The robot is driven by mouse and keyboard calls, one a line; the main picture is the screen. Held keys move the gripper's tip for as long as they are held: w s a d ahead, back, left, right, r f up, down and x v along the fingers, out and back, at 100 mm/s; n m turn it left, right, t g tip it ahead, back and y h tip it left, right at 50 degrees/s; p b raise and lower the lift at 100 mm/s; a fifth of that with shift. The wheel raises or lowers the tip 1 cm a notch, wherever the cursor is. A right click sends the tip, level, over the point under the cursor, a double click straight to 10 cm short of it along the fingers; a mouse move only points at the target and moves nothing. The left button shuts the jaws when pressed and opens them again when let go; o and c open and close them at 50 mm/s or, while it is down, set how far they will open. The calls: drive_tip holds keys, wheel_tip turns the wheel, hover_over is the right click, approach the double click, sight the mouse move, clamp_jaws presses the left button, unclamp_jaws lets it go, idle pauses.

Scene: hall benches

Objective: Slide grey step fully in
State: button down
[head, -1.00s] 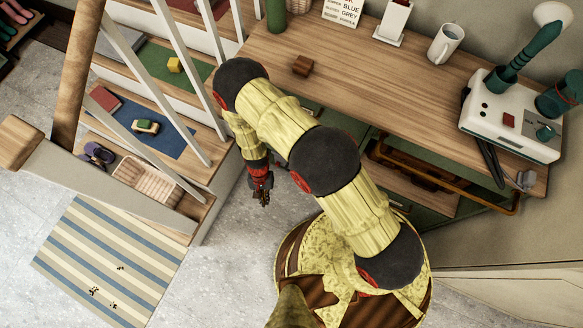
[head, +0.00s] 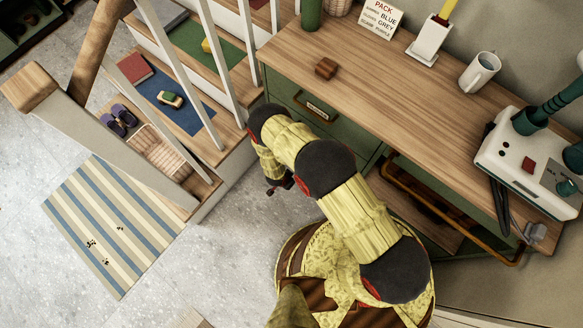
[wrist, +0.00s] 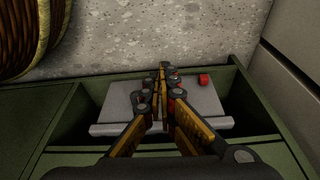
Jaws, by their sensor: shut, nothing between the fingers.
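The grey step (wrist: 115,105) shows in the wrist view as a flat grey slab with a raised bar along its near edge. It lies between the green side walls of an open green frame (wrist: 250,104). My gripper (wrist: 163,70) is shut and empty. Its fingers lie over the middle of the slab in the picture and hide part of it; I cannot tell whether they touch it. In the head view my gripper (head: 281,184) is small and partly hidden by my arm, beside the green cabinet (head: 330,128). I cannot make out the grey step there.
A small red piece (wrist: 203,79) sits at the slab's far right. Stairs with white balusters (head: 180,75) stand left. Speckled floor around the striped mat (head: 110,225) is clear.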

drive_tip(key=w+d+f+b, duration=0.4)
drive_tip(key=f, duration=0.3)
drive_tip(key=shift+w+f, duration=0.15)
drive_tip(key=shift+w, duration=0.2)
drive_tip(key=shift+d, duration=0.1)
